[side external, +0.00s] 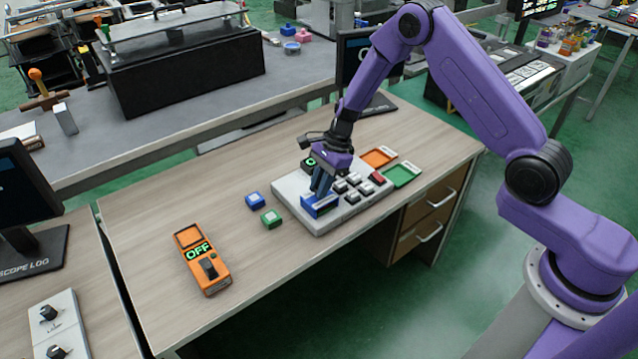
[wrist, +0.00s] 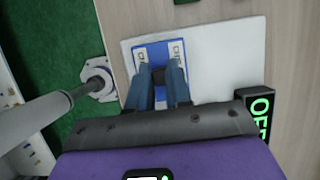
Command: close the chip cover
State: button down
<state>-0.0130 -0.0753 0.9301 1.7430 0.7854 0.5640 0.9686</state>
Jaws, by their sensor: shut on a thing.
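A blue chip cover (side external: 320,208) sits at the near left end of a pale board (side external: 293,193) on the wooden bench. In the wrist view the cover (wrist: 172,49) is a blue panel with two white labels. My gripper (side external: 319,193) comes down onto it from above.
Dark and red keys (side external: 352,187) stand right beside the gripper on the board. Blue (side external: 255,200) and green (side external: 271,218) blocks lie to the left. An orange box (side external: 202,260) reads OFF. Orange (side external: 378,157) and green (side external: 402,175) trays lie behind the board. The bench's left is mostly clear.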

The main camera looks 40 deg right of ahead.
jog(key=c, duration=1)
grip_release()
jog(key=shift+s, duration=0.35)
jog(key=shift+c, duration=0.2)
jog(key=shift+w, duration=0.1)
jog(key=shift+d+r, duration=0.25)
jog(key=shift+r, duration=0.3)
jog(key=v, duration=1.6)
jog(key=shift+w+r, duration=0.1)
jog(key=shift+w, duration=0.05)
